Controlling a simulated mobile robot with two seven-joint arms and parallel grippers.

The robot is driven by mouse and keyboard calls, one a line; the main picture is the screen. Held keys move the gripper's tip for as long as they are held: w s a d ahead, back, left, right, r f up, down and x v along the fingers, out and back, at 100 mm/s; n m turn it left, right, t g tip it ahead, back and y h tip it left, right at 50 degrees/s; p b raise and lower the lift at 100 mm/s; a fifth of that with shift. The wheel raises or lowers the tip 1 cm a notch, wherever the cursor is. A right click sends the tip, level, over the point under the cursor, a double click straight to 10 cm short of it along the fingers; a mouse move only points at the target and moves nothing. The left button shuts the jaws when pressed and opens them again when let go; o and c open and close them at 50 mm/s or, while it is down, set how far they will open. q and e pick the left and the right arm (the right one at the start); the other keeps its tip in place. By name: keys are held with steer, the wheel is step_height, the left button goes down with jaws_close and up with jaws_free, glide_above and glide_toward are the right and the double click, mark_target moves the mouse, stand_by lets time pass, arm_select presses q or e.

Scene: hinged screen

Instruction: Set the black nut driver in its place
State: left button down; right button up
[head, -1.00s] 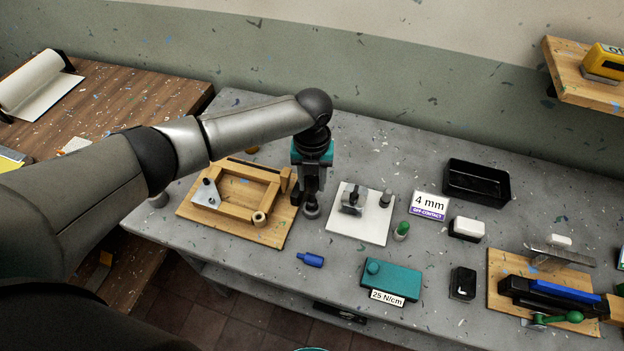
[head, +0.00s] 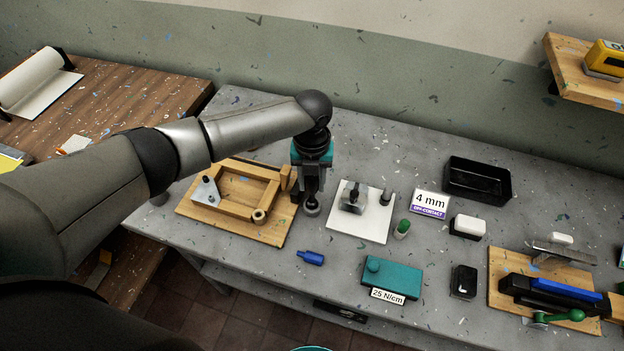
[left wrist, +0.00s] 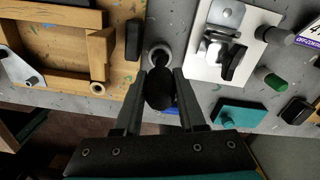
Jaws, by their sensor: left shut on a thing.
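My left gripper (head: 310,196) is shut on the black nut driver and points down between the wooden fixture board and the white plate. In the left wrist view the nut driver's black handle (left wrist: 160,92) sits between the two fingers (left wrist: 160,80). A round grey metal piece with a ring-like top (left wrist: 159,56) shows just beyond the handle; in the head view it is low under the fingers (head: 312,209). The handle hides the driver's lower end, so I cannot tell whether it touches or enters that round piece. My right gripper is not in view.
The wooden board with a frame (head: 236,229) is close on the left, the white plate with a metal clamp (head: 372,230) on the right. A black tray (head: 476,182) stands at back right. Bare table lies behind the gripper.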

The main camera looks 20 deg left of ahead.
arm_select(q)
steer(key=shift+f+b, duration=0.7)
steer(key=shift+f, duration=0.35)
steer(key=shift+f, duration=0.15)
steer(key=shift+c, duration=2)
jaws_free()
step_height(320, 180, up, 15)
steer(key=shift+r, duration=0.15)
